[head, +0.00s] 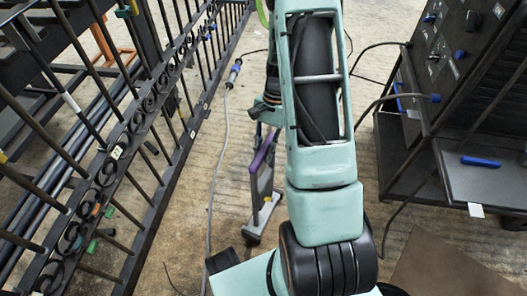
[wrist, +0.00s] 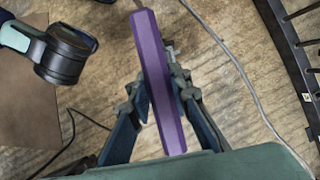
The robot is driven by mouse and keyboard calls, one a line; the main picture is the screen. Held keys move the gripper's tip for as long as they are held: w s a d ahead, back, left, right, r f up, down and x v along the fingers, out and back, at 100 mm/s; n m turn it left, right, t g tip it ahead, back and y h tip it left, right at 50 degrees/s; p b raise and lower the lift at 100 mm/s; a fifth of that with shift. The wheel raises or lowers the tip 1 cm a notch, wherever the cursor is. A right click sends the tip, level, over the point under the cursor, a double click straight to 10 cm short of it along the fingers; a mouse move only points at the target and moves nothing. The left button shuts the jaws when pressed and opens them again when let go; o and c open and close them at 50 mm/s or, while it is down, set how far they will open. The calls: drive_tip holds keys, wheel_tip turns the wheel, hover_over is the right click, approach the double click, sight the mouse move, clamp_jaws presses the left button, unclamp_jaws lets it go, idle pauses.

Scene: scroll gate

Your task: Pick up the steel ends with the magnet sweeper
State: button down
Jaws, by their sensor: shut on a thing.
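The magnet sweeper (head: 258,190) stands on the floor left of my arm in the head view, with a purple handle, a grey frame and a low base. Its purple handle (wrist: 157,65) runs between the fingers of my gripper (wrist: 160,98) in the wrist view. My gripper is shut on this handle. In the head view my gripper is mostly hidden by my own arm. I cannot make out any steel ends on the floor; they may be too small or hidden.
A black scroll gate (head: 125,145) runs along the left. A dark machine bench (head: 450,110) with a blue-handled item (head: 481,162) stands at right. A grey cable (head: 217,165) lies along the floor beside the gate. Bare floor (head: 185,215) shows between gate and sweeper.

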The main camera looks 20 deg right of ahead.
drive_tip(key=shift+r+p, duration=2.8)
drive_tip(key=shift+r, duration=0.8)
drive_tip(key=shift+w, duration=0.1)
